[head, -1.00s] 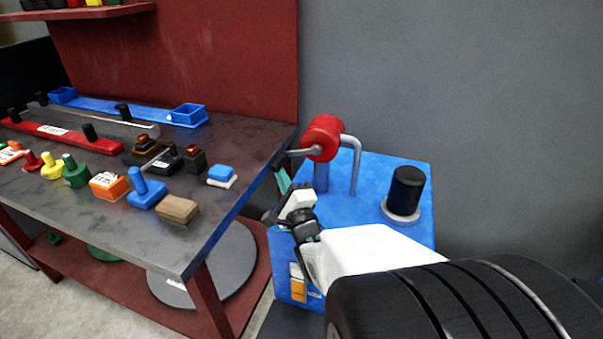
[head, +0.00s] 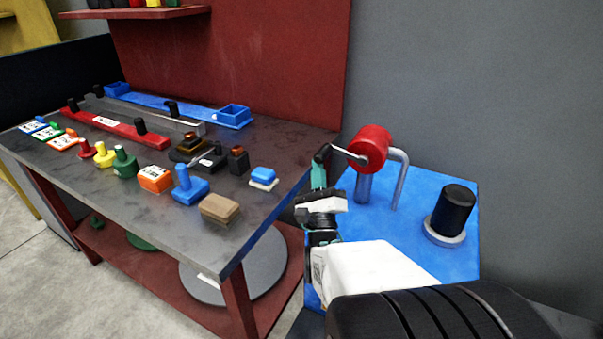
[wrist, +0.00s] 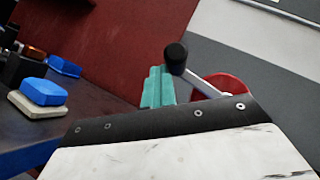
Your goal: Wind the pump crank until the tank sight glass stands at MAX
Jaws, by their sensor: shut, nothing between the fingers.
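The red drum (wrist: 228,84) is partly hidden there. I cannot see the sight glass now; my arm covers much of the tank's front.
A black cylinder (head: 454,208) on a grey ring stands on the tank top. A dark workbench (head: 270,220) with several coloured blocks and knobs is at left, its right edge close to my gripper. A grey wall is behind the tank.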

